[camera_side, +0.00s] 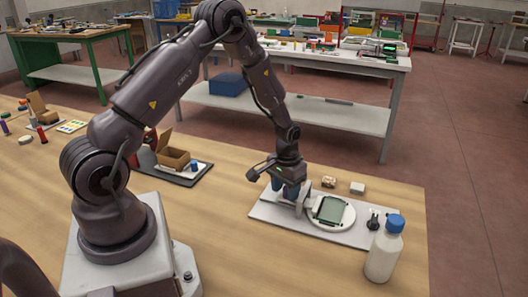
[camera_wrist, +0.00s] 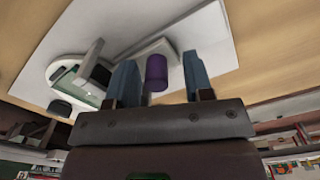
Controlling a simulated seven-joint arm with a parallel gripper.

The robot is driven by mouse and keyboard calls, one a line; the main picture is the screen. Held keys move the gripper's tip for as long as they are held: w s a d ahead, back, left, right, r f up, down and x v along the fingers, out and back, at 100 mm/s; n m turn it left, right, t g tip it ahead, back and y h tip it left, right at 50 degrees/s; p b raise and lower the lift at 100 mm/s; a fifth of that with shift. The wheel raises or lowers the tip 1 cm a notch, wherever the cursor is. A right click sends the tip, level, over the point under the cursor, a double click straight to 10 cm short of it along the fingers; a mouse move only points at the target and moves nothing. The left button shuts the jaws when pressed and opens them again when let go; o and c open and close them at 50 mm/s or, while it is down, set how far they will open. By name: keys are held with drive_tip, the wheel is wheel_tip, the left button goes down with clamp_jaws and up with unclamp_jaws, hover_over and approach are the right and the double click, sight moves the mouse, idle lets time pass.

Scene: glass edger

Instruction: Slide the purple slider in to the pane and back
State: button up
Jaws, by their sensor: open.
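The purple slider knob (camera_wrist: 156,72) shows in the wrist view as an upright-looking purple cylinder on a pale rail (camera_wrist: 152,56). My gripper (camera_wrist: 160,65) is open, with one blue finger on each side of the knob and a visible gap to each. In the side view my gripper (camera_side: 287,187) is low over the left end of the white base plate (camera_side: 272,211), and the knob is hidden there. The greenish pane (camera_side: 330,210) lies on a round white holder (camera_side: 347,222) right of my gripper. The pane (camera_wrist: 88,97) is partly covered by a grey bar in the wrist view.
A white bottle with a blue cap (camera_side: 384,252) stands at the plate's front right. A small black fixture (camera_side: 374,220) is at the plate's right end. A pale block (camera_side: 357,188) and a tan piece (camera_side: 328,182) lie behind. The front middle of the table is clear.

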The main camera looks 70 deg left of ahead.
wheel_tip(320, 180, up, 13)
drive_tip(key=s+d+r+m+t, duration=0.1)
drive_tip(key=s+d+r, duration=0.7)
drive_tip(key=s+r, duration=0.4)
drive_tip(key=shift+s+d+m+t, duration=0.2)
drive_tip(key=shift+s+m+t, duration=0.15)
drive_tip(key=shift+s, duration=0.55)
drive_tip(key=shift+r, duration=0.1)
drive_tip(key=s+d+r+m+t, duration=0.2)
drive_tip(key=s+d+r+t, duration=0.2)
drive_tip(key=s+d+r, duration=0.1)
drive_tip(key=shift+d+r+m, duration=0.25)
drive_tip(key=shift+r+m, duration=0.1)
drive_tip(key=shift+r, duration=0.4)
